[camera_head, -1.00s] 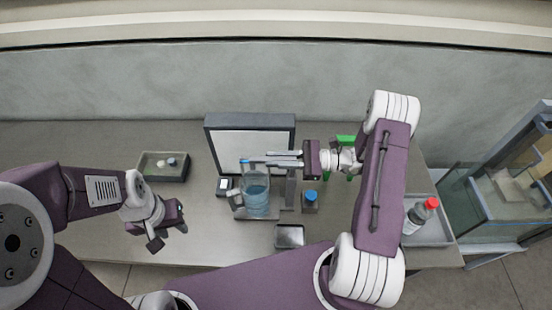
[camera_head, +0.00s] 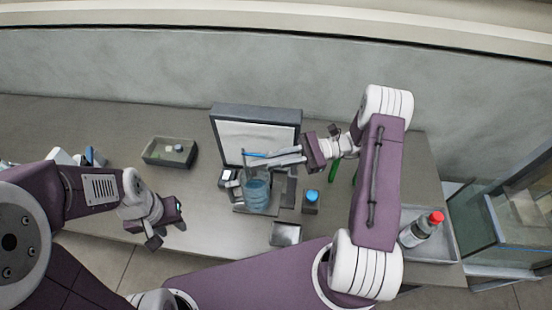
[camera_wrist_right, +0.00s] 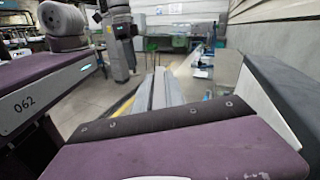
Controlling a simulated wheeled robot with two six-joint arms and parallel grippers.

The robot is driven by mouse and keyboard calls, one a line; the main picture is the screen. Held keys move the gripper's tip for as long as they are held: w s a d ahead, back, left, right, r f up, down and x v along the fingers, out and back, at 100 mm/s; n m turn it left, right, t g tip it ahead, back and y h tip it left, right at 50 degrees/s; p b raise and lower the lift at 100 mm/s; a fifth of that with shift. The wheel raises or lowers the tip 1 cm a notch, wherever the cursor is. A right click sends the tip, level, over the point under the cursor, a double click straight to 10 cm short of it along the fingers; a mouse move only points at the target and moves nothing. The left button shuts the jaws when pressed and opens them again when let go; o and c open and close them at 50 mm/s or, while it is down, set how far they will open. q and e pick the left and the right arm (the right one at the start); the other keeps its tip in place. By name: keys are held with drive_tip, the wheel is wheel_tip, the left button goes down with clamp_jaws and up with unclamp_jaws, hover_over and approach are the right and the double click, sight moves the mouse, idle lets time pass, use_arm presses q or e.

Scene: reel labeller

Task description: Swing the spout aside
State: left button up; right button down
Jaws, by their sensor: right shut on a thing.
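The spout (camera_head: 254,153) shows as a thin blue piece above a clear jug (camera_head: 257,190) holding blue liquid, in front of the white-faced panel of the machine (camera_head: 256,112). My right gripper (camera_head: 278,157) reaches in from the right, with its long grey fingers shut on the spout. The fingers hide part of the spout. In the right wrist view the grey fingers (camera_wrist_right: 158,90) lie close together, and the spout cannot be made out there. My left gripper (camera_head: 166,227) is open and empty over the front left of the table, away from the spout.
A dark tray (camera_head: 155,160) with small items stands at the left. A blue-capped bottle (camera_head: 311,197) and a small metal tray (camera_head: 286,233) are right of the jug. The left table middle is clear.

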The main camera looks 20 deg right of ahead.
drive_tip(key=shift+f, duration=0.25)
drive_tip(key=c, duration=1.4)
unclamp_jaws()
drive_tip(key=shift+d, duration=0.1)
drive_tip(key=d+b, duration=0.3)
drive_tip(key=d, duration=0.6)
drive_tip(key=shift+b, duration=0.3)
